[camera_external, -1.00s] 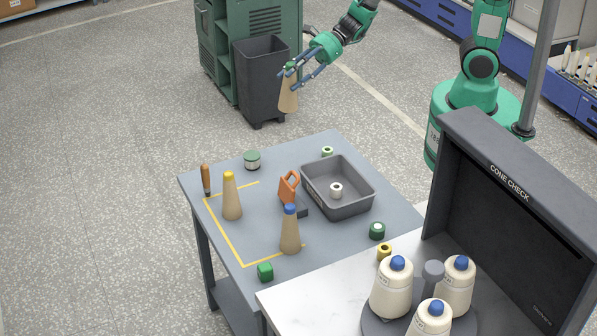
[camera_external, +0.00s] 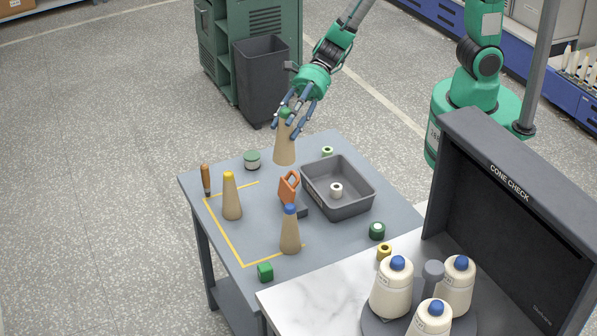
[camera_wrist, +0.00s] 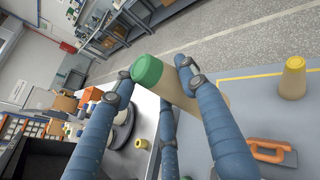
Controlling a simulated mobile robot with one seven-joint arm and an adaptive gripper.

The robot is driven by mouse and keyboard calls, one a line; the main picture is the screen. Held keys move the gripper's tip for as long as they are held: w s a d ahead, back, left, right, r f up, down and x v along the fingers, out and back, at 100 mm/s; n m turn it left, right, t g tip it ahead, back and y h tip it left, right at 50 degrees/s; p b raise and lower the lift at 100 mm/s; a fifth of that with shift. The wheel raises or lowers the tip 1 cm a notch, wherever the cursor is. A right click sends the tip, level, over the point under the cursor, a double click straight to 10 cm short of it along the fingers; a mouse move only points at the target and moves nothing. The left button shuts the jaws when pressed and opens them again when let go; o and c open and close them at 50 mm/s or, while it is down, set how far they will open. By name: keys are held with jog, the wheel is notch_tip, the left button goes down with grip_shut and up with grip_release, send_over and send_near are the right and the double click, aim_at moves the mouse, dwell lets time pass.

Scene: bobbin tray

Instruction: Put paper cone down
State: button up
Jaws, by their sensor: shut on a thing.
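The paper cone (camera_external: 285,150), tan with a green tip, is held upright in my gripper (camera_external: 291,117), near the back edge of the table (camera_external: 235,249). My gripper's blue fingers are shut around the cone's green top. Whether the cone's base touches the table, I cannot tell. In the wrist view the cone's green tip (camera_wrist: 147,70) sits between the fingers. Two other cones stand on the table: one with a yellow tip (camera_external: 231,199) at the left and one with a blue tip (camera_external: 290,234) nearer the front.
A grey bin (camera_external: 352,208) holding a white bobbin stands right of the orange-handled tool (camera_external: 289,187).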

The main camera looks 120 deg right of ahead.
jog(key=a+n+g+y, duration=0.4)
jog(key=a+n+g, duration=0.1)
jog(key=a, duration=3.2)
jog(key=shift+w+d+f+p, duration=0.15)
jog(key=shift+f, duration=0.75)
jog(key=shift+w+d+f+p, duration=0.1)
jog(key=shift+d+f+p, duration=0.1)
jog(key=shift+f, duration=0.65)
jog(key=shift+w+d+f+p, duration=0.1)
jog(key=shift+w+d+f, duration=0.05)
jog(key=shift+f, duration=0.9)
notch_tip(320, 180, down, 6)
jog(key=shift+b, duration=0.4)
jog(key=shift+f, duration=1.85)
